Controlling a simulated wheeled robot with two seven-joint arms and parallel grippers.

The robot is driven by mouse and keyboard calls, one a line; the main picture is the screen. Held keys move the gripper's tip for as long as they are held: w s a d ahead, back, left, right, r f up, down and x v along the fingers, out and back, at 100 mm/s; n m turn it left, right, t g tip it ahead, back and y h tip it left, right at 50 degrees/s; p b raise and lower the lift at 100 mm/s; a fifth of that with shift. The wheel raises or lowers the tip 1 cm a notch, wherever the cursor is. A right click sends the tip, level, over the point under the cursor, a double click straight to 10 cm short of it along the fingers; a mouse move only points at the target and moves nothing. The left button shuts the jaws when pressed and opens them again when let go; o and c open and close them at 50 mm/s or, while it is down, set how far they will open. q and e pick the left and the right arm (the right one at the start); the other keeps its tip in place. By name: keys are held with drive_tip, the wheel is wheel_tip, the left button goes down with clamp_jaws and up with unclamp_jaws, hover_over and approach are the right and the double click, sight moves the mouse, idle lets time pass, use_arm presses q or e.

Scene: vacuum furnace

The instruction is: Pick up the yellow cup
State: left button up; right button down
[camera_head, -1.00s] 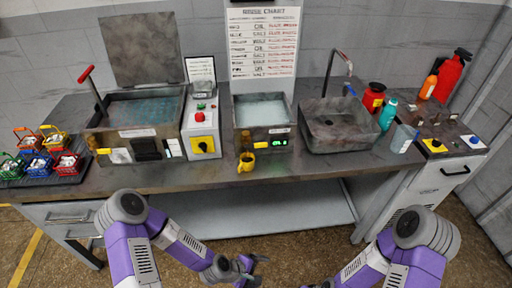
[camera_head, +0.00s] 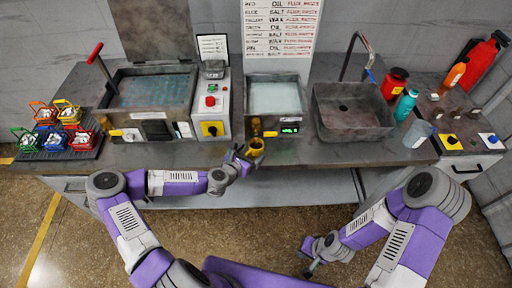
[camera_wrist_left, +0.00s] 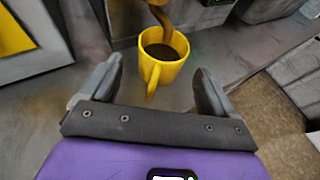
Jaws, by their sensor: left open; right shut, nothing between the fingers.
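The yellow cup (camera_head: 255,147) stands upright at the front edge of the counter, below a brown spout on the small tank. In the left wrist view the cup (camera_wrist_left: 164,62) holds dark liquid, and its handle points toward my gripper. My left gripper (camera_head: 241,158) is just left of the cup at the counter edge. In the left wrist view its open fingers (camera_wrist_left: 155,90) lie on either side of the handle, with the cup body just beyond the fingertips. My right gripper (camera_head: 308,272) is shut and empty, low in front of the counter.
The small tank (camera_head: 275,97) with a green display stands behind the cup. A sink (camera_head: 350,112) is to its right, and a control box with a yellow switch (camera_head: 212,129) to its left. Coloured baskets (camera_head: 55,127) sit on a tray at far left.

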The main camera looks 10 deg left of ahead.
sight(252, 151)
use_arm(q)
drive_tip(key=x, duration=0.3)
drive_tip(key=shift+w+d+f, duration=0.1)
drive_tip(key=shift+f, duration=0.05)
drive_tip(key=c, duration=1.2)
drive_tip(key=shift+r, duration=0.4)
drive_tip(key=s+a+p, duration=0.2)
drive_tip(key=s, duration=0.6)
drive_tip(key=s+a+p, duration=0.1)
drive_tip(key=s+a, duration=0.2)
drive_tip(key=s, duration=0.6)
drive_tip(key=shift+a+p, duration=0.25)
drive_tip(key=shift+p, duration=0.15)
